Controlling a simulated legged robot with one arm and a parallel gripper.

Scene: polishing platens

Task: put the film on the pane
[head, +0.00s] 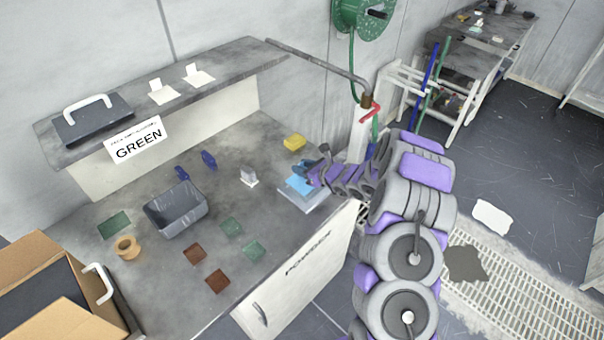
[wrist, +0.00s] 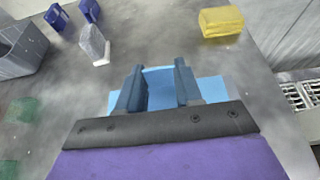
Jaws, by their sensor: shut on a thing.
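My gripper (head: 304,172) reaches down over the front right part of the bench. It is shut on a blue film (head: 299,185), whose blue surface shows between the two fingers in the wrist view (wrist: 160,92). A pale, flat, bluish pane (head: 303,203) lies on the bench under and in front of the film. In the wrist view a light blue sheet (wrist: 211,88) extends past both fingers; I cannot tell there where film ends and pane begins. Whether the film touches the pane is unclear. My gripper hides the near part of both.
A yellow sponge (head: 294,142) and a small whitish upright piece (head: 248,175) stand close by. A grey bin (head: 176,208), blue clips (head: 208,160) and several green and brown squares (head: 217,281) lie left. The bench front edge is close to the pane.

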